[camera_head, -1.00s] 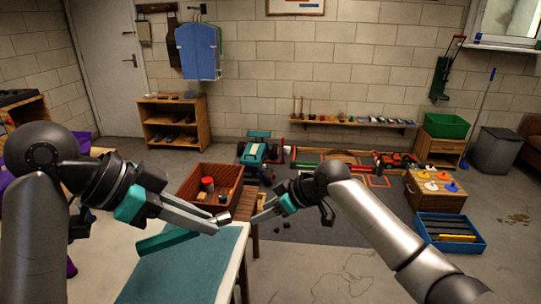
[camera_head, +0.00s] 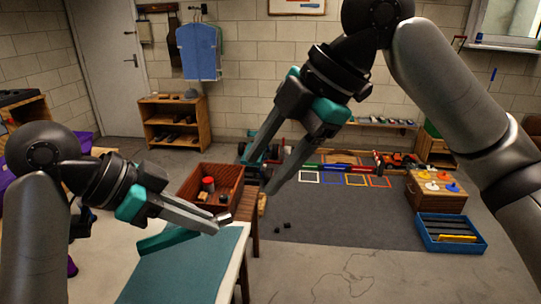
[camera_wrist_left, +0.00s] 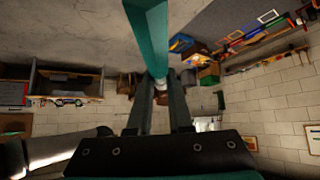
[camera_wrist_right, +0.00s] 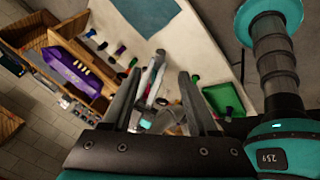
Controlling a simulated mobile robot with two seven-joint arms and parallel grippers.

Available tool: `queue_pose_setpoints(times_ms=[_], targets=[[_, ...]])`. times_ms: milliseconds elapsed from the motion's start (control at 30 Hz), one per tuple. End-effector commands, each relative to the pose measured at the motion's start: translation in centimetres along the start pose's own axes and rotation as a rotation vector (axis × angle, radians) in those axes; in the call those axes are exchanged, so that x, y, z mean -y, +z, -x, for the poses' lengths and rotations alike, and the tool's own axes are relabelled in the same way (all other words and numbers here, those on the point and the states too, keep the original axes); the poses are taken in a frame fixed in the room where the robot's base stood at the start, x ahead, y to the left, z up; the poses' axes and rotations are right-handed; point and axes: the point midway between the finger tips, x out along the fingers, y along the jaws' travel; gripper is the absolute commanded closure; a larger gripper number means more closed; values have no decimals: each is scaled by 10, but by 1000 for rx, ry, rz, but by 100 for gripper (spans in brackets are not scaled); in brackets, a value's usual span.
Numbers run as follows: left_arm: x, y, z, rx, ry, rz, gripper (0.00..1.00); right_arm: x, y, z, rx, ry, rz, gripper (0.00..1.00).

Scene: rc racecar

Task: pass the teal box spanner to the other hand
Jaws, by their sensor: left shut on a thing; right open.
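The teal box spanner (camera_head: 168,241) is a long teal bar. It is held by my left gripper (camera_head: 218,222) above the teal mat, left of the gripper's tips in the head view. In the left wrist view the spanner (camera_wrist_left: 150,38) runs from the top edge down to the fingertips (camera_wrist_left: 158,85), which are shut on it. My right gripper (camera_head: 257,172) is open and empty, up and to the right of the left one, fingers pointing down and left. The right wrist view shows its fingers (camera_wrist_right: 157,92) spread, with no spanner between them.
A table with a teal mat (camera_head: 190,272) lies under the left gripper. A wooden box (camera_head: 232,178) with small items stands behind it. A drawer unit (camera_head: 436,193) and a blue crate (camera_head: 450,232) stand on the floor at right. The grey floor mat (camera_head: 345,220) is mostly clear.

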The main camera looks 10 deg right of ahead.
Motion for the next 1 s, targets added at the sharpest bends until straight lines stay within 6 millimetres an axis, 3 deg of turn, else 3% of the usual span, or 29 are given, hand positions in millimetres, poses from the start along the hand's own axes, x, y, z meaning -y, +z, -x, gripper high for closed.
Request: queue_pose_setpoints(times_ms=[400, 600, 1000], targets=[[0, 0, 0, 0, 0, 0, 100, 0, -1, -76, -4, -3, -1, 41], [0, 0, 0, 0, 0, 0, 100, 0, -1, -102, -4, 0, -3, 41], [0, 0, 0, 0, 0, 0, 100, -1, 0, -113, -2, 3, -3, 41]])
